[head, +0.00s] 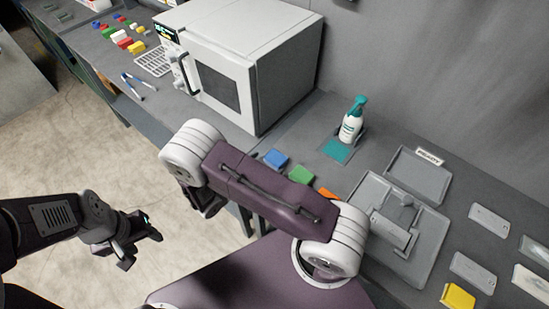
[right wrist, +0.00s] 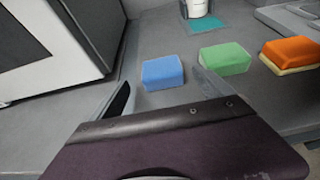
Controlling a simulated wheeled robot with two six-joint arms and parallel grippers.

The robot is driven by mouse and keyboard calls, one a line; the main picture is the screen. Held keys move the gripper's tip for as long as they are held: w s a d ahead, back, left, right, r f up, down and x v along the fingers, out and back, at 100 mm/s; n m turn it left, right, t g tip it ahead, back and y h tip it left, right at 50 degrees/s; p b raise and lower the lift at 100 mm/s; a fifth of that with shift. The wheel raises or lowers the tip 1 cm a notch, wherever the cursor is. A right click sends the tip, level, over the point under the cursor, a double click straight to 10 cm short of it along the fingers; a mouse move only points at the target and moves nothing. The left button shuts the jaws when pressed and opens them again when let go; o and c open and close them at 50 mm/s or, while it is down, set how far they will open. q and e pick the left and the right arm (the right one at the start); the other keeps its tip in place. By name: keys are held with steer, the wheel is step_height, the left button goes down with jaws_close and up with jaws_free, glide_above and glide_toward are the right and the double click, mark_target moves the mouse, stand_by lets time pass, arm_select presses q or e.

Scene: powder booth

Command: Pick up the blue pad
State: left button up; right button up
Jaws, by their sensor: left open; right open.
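The blue pad (head: 276,158) lies flat on the grey bench in front of the white oven-like box, left of the green pad. In the right wrist view the blue pad (right wrist: 162,73) sits just past the fingertips and appears between them, not touched. My right gripper (right wrist: 161,80) is open and empty; in the head view it is largely hidden by my own arm. My left gripper (head: 142,248) is open and empty over the floor, left of and away from the bench.
A green pad (right wrist: 225,59) and an orange pad (right wrist: 291,54) lie right of the blue one. The white box (head: 236,62) stands close at left. Grey trays (head: 418,176) are to the right.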

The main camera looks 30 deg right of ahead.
mark_target(272, 161)
steer(key=shift+w+d+f, duration=0.3)
steer(key=shift+w+d, duration=0.05)
steer(key=shift+w, duration=0.1)
steer(key=shift+d, duration=0.4)
steer(key=p+x, duration=0.1)
steer(key=x, duration=0.3)
steer(key=shift+s+d+p, duration=0.2)
steer(key=shift+s+p, duration=0.15)
steer(key=shift+s, duration=0.05)
steer(key=shift+w+d+f, duration=0.15)
steer(key=shift+w, duration=0.15)
steer(key=shift+s, duration=0.15)
steer(key=c, duration=1.4)
arm_select(q)
steer(key=shift+w+r, duration=0.1)
steer(key=shift+r, duration=0.85)
